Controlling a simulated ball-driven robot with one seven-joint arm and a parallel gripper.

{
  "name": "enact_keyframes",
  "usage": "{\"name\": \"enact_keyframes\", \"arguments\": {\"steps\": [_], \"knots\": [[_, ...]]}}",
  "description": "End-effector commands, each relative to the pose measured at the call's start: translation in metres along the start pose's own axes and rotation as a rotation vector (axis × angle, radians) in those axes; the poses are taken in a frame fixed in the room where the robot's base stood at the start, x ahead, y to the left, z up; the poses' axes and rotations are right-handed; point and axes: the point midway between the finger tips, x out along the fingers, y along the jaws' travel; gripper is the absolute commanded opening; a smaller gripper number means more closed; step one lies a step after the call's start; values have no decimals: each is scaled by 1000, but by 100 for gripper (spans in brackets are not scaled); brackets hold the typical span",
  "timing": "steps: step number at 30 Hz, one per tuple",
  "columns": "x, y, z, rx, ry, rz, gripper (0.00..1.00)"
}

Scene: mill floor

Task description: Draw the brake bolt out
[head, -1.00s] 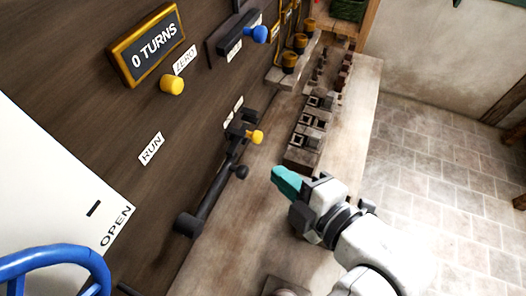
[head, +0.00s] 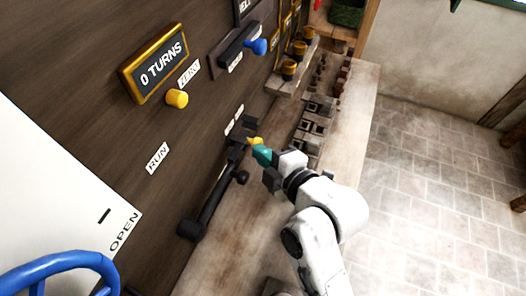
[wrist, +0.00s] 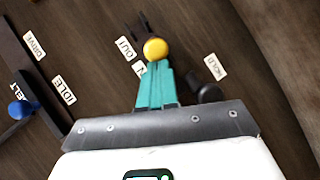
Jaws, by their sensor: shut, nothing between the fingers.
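The brake bolt shows as a yellow knob (head: 255,141) on a dark fitting on the brown panel. In the wrist view the knob (wrist: 155,49) lies just beyond the fingertips, near white labels reading OUT (wrist: 126,48) and, partly hidden, a second one. My gripper (head: 263,155) has teal fingers, shut together and empty, with their tips at the knob. In the wrist view my gripper (wrist: 155,70) points straight at the knob; I cannot tell whether they touch. A dark lever (head: 212,202) with a round black knob runs below the bolt.
A blue-knobbed lever (head: 259,46) sits above on the panel. A yellow button (head: 177,98) is under the "0 TURNS" display (head: 160,60). A blue wheel (head: 60,263) is at lower left. Blocks with square holes (head: 312,128) stand on the bench behind my gripper. A HOLD label (wrist: 215,67) is right of the knob.

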Motion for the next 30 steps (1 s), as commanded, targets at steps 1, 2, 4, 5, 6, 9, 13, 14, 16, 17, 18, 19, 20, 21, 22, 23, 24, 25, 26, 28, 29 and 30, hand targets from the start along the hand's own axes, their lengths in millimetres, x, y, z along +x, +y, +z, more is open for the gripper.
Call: {"name": "enact_keyframes", "arguments": {"steps": [1, 2, 4, 5, 6, 9, 13, 14, 16, 17, 18, 19, 20, 21, 22, 23, 24, 25, 26, 28, 29, 30], "knots": [[0, 0, 0, 0, 0, 0, 0], [0, 0, 0, 0, 0, 0, 0], [0, 0, 0, 0, 0, 0, 0], [1, 0, 1, 0, 0, 0, 0], [3, 1, 4, 0, -1, 1, 0], [10, 6, 15, -1, -2, 4, 0], [19, 14, 29, -1, -2, 2, 0], [20, 16, 31, -1, -1, 2, 0], [21, 18, 34, 0, 0, 0, 0], [22, 19, 35, 0, 0, 0, 0], [22, 20, 36, 0, 0, 1, 0], [22, 20, 36, 0, -1, 1, 0], [22, 20, 36, 0, -1, 1, 0], [22, 21, 36, 0, -1, 1, 0], [22, 21, 36, 0, -2, 1, 0], [22, 21, 36, 0, -2, 1, 0], [22, 21, 36, 0, -2, 1, 0], [22, 21, 36, 0, -2, 2, 0], [22, 21, 36, 0, -2, 2, 0], [22, 21, 36, 0, -3, 2, 0], [22, 22, 36, 0, -2, 2, 0], [22, 22, 35, 0, -2, 2, 0]]}}
